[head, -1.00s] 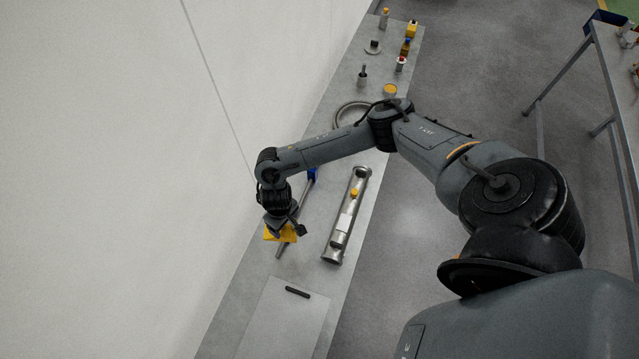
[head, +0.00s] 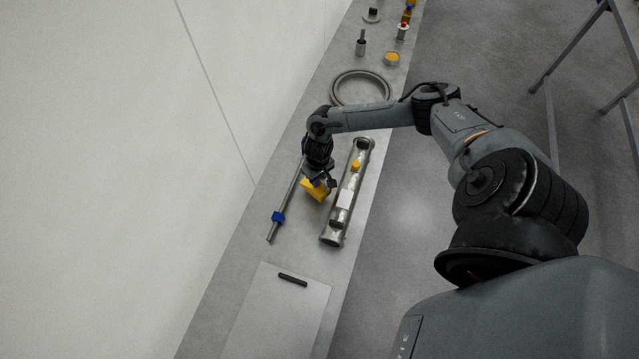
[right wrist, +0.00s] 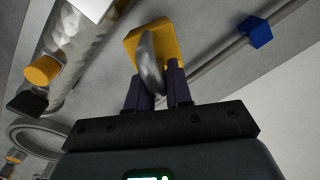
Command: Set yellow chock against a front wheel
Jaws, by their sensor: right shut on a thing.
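The yellow chock (head: 316,190) is held by my right gripper (head: 320,179) over the bench, between a thin rod and a metal tube. In the right wrist view the yellow chock (right wrist: 168,42) sits at the tips of the dark fingers (right wrist: 157,85), with a curved metal piece at its front. My right gripper is shut on it. I cannot tell the exact height of the chock above the bench. No wheel shows in either view. My left gripper is not in view.
The grey bench (head: 235,250) runs along a pale wall. The rod with a blue block (head: 278,217), the metal tube (head: 331,225) and a metal ring (head: 338,91) lie close by. A plate with a black handle (head: 292,279) is at the near end. Small parts stand at the far end.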

